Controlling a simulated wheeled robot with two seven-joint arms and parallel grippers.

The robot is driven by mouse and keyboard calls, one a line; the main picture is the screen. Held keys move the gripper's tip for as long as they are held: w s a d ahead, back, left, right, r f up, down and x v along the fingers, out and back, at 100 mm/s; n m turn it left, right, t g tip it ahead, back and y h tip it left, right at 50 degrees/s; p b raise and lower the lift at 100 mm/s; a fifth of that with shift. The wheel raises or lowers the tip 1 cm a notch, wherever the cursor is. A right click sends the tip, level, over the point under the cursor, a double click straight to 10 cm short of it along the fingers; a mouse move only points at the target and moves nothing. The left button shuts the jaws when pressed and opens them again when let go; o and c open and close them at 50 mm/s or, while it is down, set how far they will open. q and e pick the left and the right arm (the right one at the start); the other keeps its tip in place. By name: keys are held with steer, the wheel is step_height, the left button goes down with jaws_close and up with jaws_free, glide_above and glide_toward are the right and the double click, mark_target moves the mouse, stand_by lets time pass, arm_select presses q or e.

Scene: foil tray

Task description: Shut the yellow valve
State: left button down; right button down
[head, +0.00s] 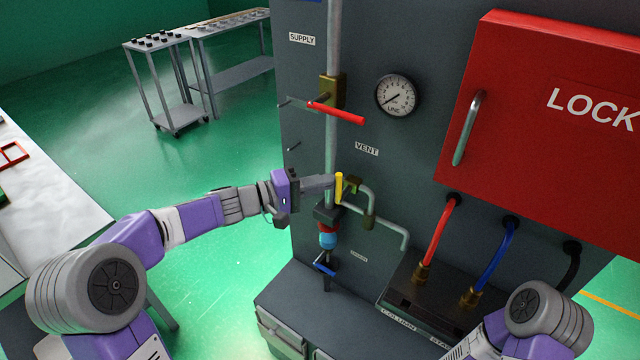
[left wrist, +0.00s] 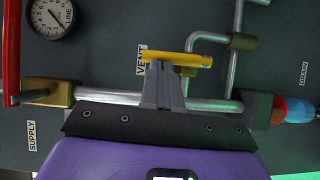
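The yellow valve's handle (head: 339,187) stands upright in the head view, below the VENT label, at the start of a grey branch pipe (head: 373,205). In the left wrist view the yellow handle (left wrist: 175,57) lies nearly level across the picture. My left gripper (head: 333,182) reaches it from the left. Its two fingers (left wrist: 163,67) are together, with their tips at the yellow handle. Whether they touch it I cannot tell. Nothing shows gripped between them. My right arm shows at the lower right, but its gripper is out of view.
A red lever (head: 337,113) sits above on the vertical pipe, with a blue handle (head: 324,268) below. A gauge (head: 397,95) and red LOCK box (head: 540,120) are on the panel. Hoses rise at the right. Open floor lies left of the panel.

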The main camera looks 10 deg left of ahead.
stand_by(0.3)
arm_select(q)
steer(key=v, duration=0.7)
steer(key=shift+s+a, duration=0.15)
steer(key=shift+a, duration=0.1)
steer(key=shift+f, duration=0.1)
